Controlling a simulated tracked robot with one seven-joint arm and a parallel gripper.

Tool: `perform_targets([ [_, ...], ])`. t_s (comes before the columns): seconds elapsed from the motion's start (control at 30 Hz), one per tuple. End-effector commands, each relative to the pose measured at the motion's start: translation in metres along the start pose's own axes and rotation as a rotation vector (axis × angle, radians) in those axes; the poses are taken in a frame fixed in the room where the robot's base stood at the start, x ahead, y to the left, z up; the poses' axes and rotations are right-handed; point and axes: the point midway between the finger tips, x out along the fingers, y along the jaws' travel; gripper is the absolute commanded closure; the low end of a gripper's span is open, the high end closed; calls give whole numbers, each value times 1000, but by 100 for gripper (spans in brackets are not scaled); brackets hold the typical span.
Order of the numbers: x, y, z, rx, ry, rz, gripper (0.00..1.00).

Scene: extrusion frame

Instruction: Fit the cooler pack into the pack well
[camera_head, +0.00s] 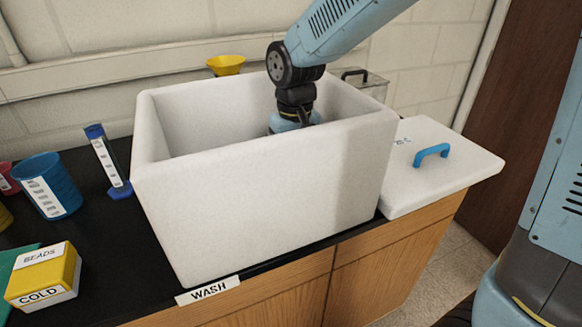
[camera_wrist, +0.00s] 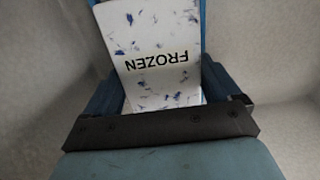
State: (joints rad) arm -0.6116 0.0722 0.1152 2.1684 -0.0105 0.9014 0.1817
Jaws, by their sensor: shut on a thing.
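The cooler pack (camera_wrist: 155,40) is a white, frosty block with blue specks and the word FROZEN, upside down in the wrist view. My gripper (camera_wrist: 157,88) is shut on it, with blue fingers along its left and right sides. In the head view my wrist (camera_head: 294,110) reaches down into a tall white foam box (camera_head: 255,210). The box's front wall hides my fingertips, the pack and the box floor. The pack well cannot be made out in either view.
The box's lid (camera_head: 436,172) with a blue handle lies on the right. A blue cup (camera_head: 52,188), a measuring cylinder (camera_head: 106,160) and a yellow bead box (camera_head: 44,275) stand on the left. A yellow funnel (camera_head: 226,65) and a metal case (camera_head: 362,80) are behind.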

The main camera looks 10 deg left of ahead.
Motion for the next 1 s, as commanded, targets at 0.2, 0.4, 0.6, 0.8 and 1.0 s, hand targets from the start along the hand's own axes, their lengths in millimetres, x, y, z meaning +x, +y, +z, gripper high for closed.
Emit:
perform_targets([
  [0.2, 0, 0, 0, 0, 1, 0, 57],
  [0.4, -1, 0, 0, 0, 1, 0, 62],
  [0.6, -19, 0, -1, 1, 4, 0, 62],
  [0.8, -56, 1, -1, 2, 5, 0, 62],
  [1.0, -86, 1, -1, 2, 4, 0, 62],
])
